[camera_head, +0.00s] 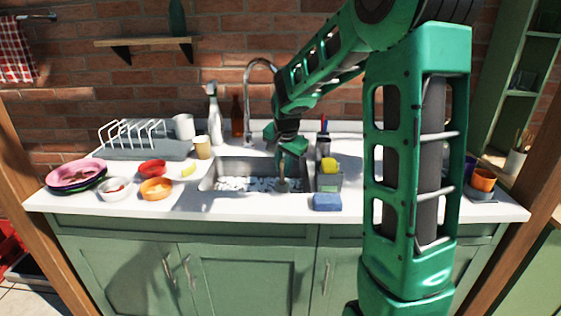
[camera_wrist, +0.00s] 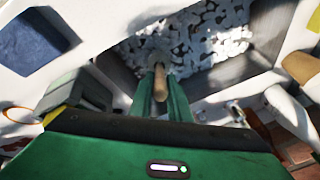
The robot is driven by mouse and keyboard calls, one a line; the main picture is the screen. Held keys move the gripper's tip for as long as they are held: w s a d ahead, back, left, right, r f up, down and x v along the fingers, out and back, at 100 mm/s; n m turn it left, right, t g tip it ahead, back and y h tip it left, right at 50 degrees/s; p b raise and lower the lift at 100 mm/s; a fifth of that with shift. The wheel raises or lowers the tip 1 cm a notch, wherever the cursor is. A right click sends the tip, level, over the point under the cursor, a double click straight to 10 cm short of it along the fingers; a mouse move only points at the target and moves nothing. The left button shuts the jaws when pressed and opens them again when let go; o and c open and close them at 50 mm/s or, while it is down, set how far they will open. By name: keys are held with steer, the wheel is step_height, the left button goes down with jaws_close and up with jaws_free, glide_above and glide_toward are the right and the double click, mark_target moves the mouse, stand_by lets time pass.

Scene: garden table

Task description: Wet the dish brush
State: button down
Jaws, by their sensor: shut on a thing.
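My gripper (camera_head: 287,160) is over the right part of the sink (camera_head: 210,178), pointing down. It is shut on the dish brush (camera_head: 283,185), which has a wooden handle. In the wrist view the handle (camera_wrist: 160,84) stands between the two green fingers of my gripper (camera_wrist: 161,98). The brush's lower end points down at the white foam (camera_wrist: 212,40) in the sink. I cannot clearly tell whether the bristles touch the foam or water. The faucet (camera_head: 247,85) rises behind the sink, partly hidden by my arm.
A grey caddy (camera_head: 328,183) with a yellow item stands right of the sink, with a blue sponge (camera_head: 327,202) in front. Left are an orange bowl (camera_head: 156,189), a red bowl (camera_head: 152,170), stacked plates (camera_head: 75,174) and a dish rack (camera_head: 145,149). A spray bottle (camera_head: 215,120) stands behind.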

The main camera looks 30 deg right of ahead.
steer(key=shift+f, duration=1.8)
steer(key=shift+r, duration=0.1)
steer(key=shift+r, duration=7.45)
